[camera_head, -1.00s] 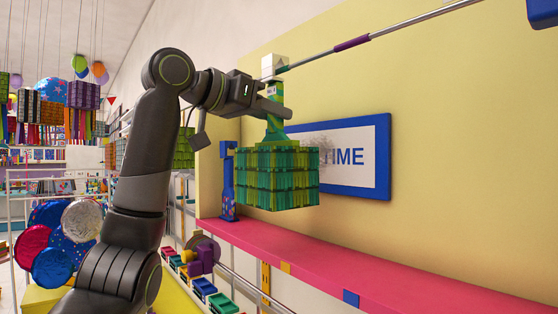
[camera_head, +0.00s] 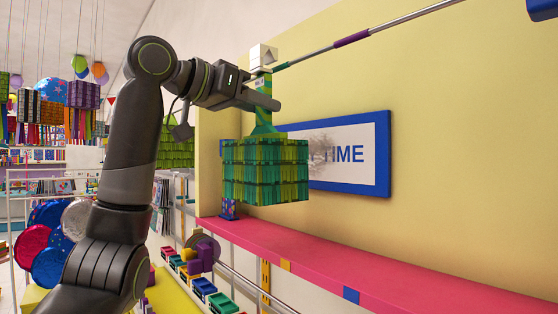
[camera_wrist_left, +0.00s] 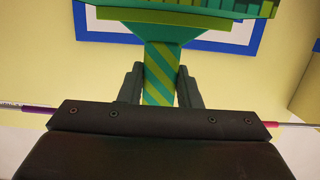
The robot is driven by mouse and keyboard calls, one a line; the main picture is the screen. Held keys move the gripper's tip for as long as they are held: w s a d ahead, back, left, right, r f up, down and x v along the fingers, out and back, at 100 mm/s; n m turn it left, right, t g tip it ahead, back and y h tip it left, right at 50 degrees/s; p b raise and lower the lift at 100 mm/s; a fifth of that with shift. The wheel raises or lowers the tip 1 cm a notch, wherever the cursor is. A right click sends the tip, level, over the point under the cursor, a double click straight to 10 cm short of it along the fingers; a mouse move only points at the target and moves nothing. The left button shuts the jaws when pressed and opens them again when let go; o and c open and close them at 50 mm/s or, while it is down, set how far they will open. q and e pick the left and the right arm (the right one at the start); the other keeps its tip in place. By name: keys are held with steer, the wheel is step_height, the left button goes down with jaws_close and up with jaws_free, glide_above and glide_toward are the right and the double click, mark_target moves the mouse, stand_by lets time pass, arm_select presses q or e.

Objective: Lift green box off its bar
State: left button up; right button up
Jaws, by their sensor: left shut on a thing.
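The green box (camera_head: 265,170) is a striped block hanging below a yellow-and-green striped neck (camera_head: 264,122), with a white block (camera_head: 263,56) above. My left gripper (camera_head: 266,97) is shut on the neck. In the left wrist view the fingers of my left gripper (camera_wrist_left: 160,86) press the striped neck (camera_wrist_left: 160,65) from both sides, and part of the green box (camera_wrist_left: 205,10) shows beyond. The bar (camera_head: 400,25) slants from the upper right to beside the white block. Whether the neck's top still touches the bar's end is unclear. My right gripper is out of view.
A pink shelf (camera_head: 330,262) runs under the box along the yellow wall (camera_head: 470,160). A blue-framed sign (camera_head: 355,153) hangs behind the box on its right. Small colored bins (camera_head: 203,287) stand below left. Foil balloons (camera_head: 48,265) are at far left.

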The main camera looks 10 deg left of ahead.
mark_target(259, 111)
arm_select(q)
steer(key=shift+f+b+v, duration=0.25)
steer(key=shift+b+v, duration=0.2)
steer(key=shift+v, duration=0.75)
steer(key=shift+f+b+v, duration=0.2)
steer(key=shift+b+v, duration=0.25)
steer(key=shift+v, duration=0.8)
steer(key=shift+s+a, duration=0.4)
steer(key=shift+s, duration=0.05)
steer(key=shift+d, duration=0.1)
